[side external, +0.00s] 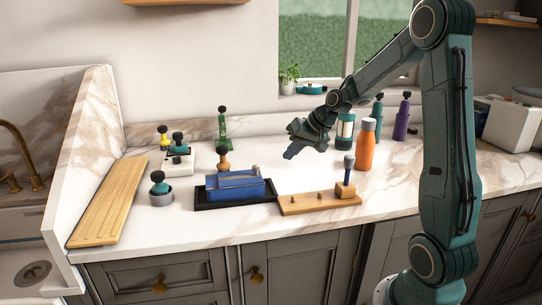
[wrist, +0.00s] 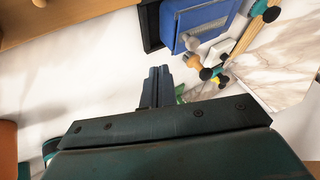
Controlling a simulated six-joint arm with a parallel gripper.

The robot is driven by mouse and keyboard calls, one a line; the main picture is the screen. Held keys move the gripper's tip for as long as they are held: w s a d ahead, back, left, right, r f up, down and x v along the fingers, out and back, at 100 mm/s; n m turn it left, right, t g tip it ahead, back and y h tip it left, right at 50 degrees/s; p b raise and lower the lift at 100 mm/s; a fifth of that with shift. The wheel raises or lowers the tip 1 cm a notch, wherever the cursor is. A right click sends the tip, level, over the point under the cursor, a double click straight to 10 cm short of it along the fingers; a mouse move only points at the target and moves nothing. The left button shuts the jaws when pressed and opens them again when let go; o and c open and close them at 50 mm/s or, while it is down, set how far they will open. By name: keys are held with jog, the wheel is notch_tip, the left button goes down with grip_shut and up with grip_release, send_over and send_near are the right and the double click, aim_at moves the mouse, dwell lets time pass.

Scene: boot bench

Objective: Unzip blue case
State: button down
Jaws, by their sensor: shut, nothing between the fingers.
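The blue case (side external: 232,187) sits in a black tray (side external: 205,205) on the counter in the side external view, left of the centre. A light-coloured tab or handle shows on its top right; I cannot tell whether this is the zip pull. The case also shows at the top of the wrist view (wrist: 196,18). My gripper (side external: 291,154) is shut and empty, held above the counter to the right of and behind the case, apart from it. In the wrist view its fingers (wrist: 157,75) are together over bare white counter.
A wooden board with pegs (side external: 310,203) lies right of the case. An orange bottle (side external: 366,145) stands near my arm. The counter between case and gripper is clear.

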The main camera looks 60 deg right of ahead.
jog(key=w+f, duration=0.1)
jog(key=w+a+f, duration=0.1)
jog(key=w, duration=0.1)
jog(key=w+a+f, duration=0.1)
jog(key=shift+w+f, duration=0.15)
jog(key=shift+f, duration=0.15)
jog(key=shift+w+a, duration=0.55)
jog(key=shift+w, duration=0.1)
send_near(225, 177)
jog(key=x, duration=0.4)
jog(key=shift+w+a+f, duration=0.1)
jog(key=shift+w+f, duration=0.05)
jog(key=shift+w, duration=0.1)
jog(key=shift+s, duration=0.1)
